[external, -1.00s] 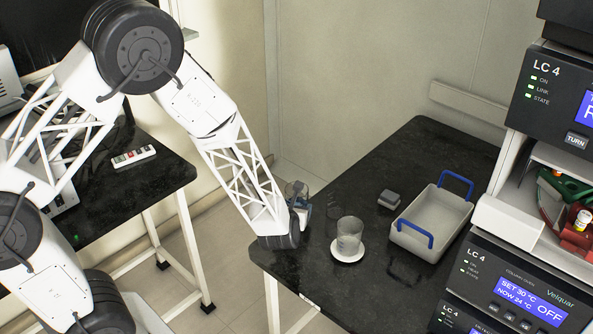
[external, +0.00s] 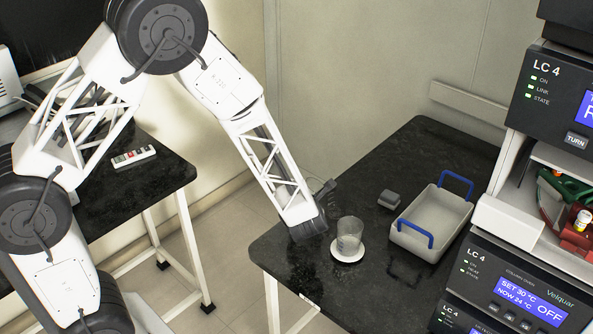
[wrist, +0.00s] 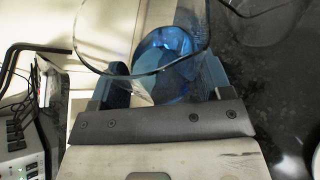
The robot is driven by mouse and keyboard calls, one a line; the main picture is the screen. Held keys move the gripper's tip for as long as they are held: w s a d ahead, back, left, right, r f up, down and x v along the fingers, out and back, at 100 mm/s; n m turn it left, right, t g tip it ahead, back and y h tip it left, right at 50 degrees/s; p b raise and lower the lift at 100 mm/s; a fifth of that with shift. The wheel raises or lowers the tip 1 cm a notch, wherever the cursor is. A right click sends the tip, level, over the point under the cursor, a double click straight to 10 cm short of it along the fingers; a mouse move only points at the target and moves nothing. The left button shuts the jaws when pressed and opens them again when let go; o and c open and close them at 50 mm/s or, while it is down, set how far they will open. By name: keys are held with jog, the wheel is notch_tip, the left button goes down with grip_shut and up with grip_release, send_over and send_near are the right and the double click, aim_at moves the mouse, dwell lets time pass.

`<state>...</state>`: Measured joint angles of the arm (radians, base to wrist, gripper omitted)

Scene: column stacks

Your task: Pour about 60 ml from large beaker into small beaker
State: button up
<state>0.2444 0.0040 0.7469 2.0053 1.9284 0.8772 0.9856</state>
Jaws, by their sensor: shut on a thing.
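My gripper (wrist: 158,82) is shut on the large beaker (wrist: 108,62), a clear glass with blue liquid (wrist: 168,60) in it. One blue finger shows on each side of the glass in the wrist view. In the external view my wrist hides most of the held beaker, so its tilt is hard to judge. The small beaker (external: 350,232) is clear, looks empty and stands upright on a white round disc (external: 347,256) on the bench. My gripper is just left of it. Part of a clear glass outline also shows at the top right of the wrist view.
A grey tray with blue handles (external: 432,222) stands right of the small beaker. A small grey block (external: 389,200) lies behind it. Instrument stacks (external: 510,290) border the bench on the right. The black bench (external: 400,155) is clear at the back.

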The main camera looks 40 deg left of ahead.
aim_at(312, 187)
jog(key=shift+w+d+r+m+g, duration=0.15)
jog(key=shift+w+d+r, duration=0.05)
jog(key=shift+r, duration=0.4)
jog(key=shift+w+d+r+m+g, duration=0.15)
jog(key=shift+r, duration=0.4)
jog(key=shift+r+m+g+y, duration=0.7)
jog(key=shift+r+m+y, duration=0.2)
jog(key=shift+r+m, duration=0.25)
jog(key=shift+f+m+g+y, duration=0.25)
jog(key=shift+m+g+y, duration=0.05)
jog(key=shift+m+y, duration=0.2)
jog(key=shift+r+m, duration=0.25)
jog(key=shift+w+d+r+m+g+y, duration=0.4)
jog(key=shift+r+m+g+y, duration=0.1)
jog(key=shift+r, duration=0.1)
dwell(1.7)
jog(key=shift+r, duration=0.15)
dwell(0.4)
